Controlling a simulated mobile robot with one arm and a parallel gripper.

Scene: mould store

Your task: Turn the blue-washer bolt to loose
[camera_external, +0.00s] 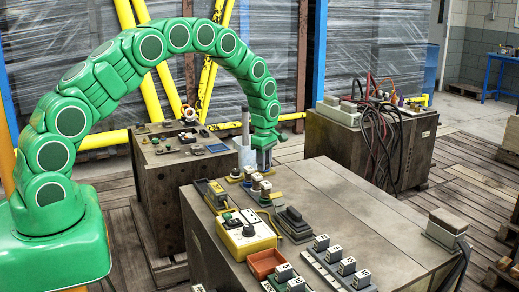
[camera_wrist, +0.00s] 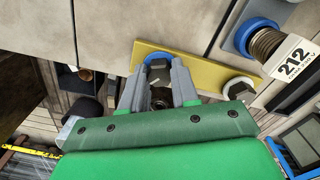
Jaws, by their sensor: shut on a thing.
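A yellow plate (camera_wrist: 202,72) lies across the middle of the wrist view. A bolt with a blue washer (camera_wrist: 158,57) stands on its left part. My gripper (camera_wrist: 160,74) has its two grey fingers on either side of this bolt and is shut on its head; the fingers partly hide it. A second bolt (camera_wrist: 240,88) stands on the plate's right end, apart from my fingers. In the external view my gripper (camera_external: 264,160) points down at the far left of the near bench, and the held bolt cannot be made out there.
A larger blue-ringed, threaded part (camera_wrist: 262,38) with a 212 tag (camera_wrist: 295,60) stands close to the right. The near bench (camera_external: 340,190) also carries a yellow control box (camera_external: 246,233), an orange tray (camera_external: 265,263) and several numbered blocks (camera_external: 333,254). Its back right is mostly clear.

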